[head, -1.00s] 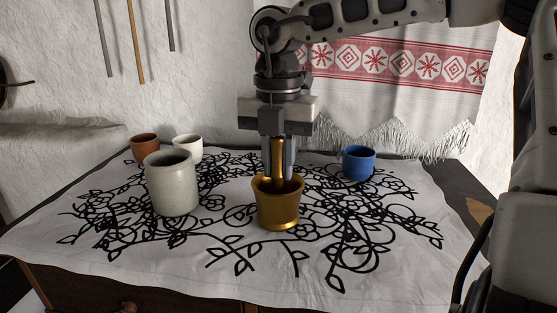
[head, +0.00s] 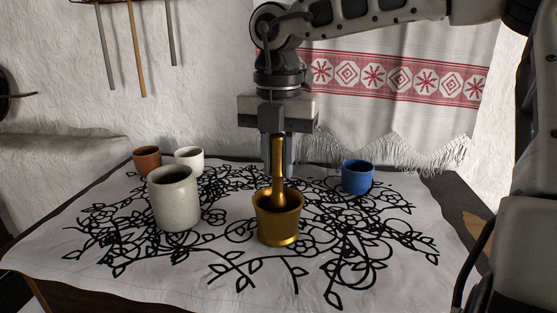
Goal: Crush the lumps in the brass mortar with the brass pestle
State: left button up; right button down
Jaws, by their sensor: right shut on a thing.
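The brass mortar (head: 278,224) stands upright on the patterned cloth, near the middle of the table. The brass pestle (head: 278,175) is upright, its lower end inside the mortar's mouth. My right gripper (head: 278,160) is above the mortar, shut on the upper part of the pestle, with its fingers either side of the shaft. The lumps cannot be made out in the mortar's dark inside. My left gripper is not in view.
A large pale crock (head: 174,200) stands left of the mortar. Behind it are a brown cup (head: 147,160) and a white cup (head: 190,160). A blue cup (head: 357,178) is to the right. The front of the cloth (head: 190,285) is clear.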

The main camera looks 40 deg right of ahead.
jog(key=shift+r+p, duration=2.05)
jog(key=shift+r, duration=1.15)
